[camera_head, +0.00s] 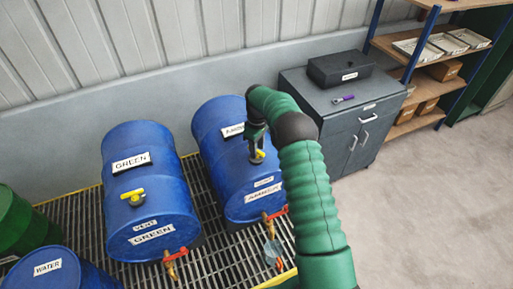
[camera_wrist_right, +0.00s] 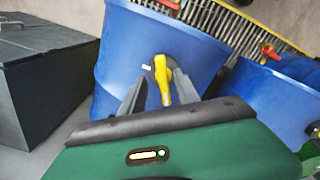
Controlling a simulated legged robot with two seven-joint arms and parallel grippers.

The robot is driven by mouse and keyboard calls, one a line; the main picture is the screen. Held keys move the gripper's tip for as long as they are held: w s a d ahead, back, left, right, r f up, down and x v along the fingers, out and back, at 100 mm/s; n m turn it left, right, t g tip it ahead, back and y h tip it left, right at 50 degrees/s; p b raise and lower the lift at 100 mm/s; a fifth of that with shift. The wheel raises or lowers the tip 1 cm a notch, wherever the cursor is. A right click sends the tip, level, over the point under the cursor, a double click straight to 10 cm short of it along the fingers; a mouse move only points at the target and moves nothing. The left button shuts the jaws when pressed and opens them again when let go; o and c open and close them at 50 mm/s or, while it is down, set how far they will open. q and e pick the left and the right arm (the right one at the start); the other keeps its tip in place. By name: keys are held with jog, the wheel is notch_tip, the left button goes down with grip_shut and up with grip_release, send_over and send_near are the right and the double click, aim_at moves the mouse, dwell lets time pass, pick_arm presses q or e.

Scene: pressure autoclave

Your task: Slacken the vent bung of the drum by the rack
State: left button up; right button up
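The blue drum nearest the rack (camera_head: 225,185) lies on the grating, its upper label partly hidden by my right arm. Its yellow vent bung (camera_head: 257,156) sits on the drum's upper side, just below my right gripper (camera_head: 257,146). In the right wrist view the bung (camera_wrist_right: 163,82) shows a yellow handle between the two fingers of my right gripper (camera_wrist_right: 160,92). The fingers are apart, one on each side, with a gap visible on the left; I cannot tell whether either touches. My left gripper is not in view.
A blue drum labelled GREEN (camera_head: 150,190) with its own yellow bung (camera_head: 133,197) lies to the left. A WATER drum (camera_head: 45,270) and a green drum (camera_head: 15,225) are further left. A grey cabinet (camera_head: 340,125) and shelf rack (camera_head: 420,75) stand right. Floor at right is clear.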

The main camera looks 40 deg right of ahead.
jog(key=shift+w+f, duration=0.1)
jog(key=shift+w+r, duration=0.1)
jog(key=shift+r, duration=0.2)
notch_tip(320, 180, up, 6)
jog(key=shift+r+b, duration=0.2)
jog(key=shift+b, duration=0.75)
notch_tip(320, 180, up, 10)
jog(key=shift+f, duration=0.15)
jog(key=shift+d, duration=0.1)
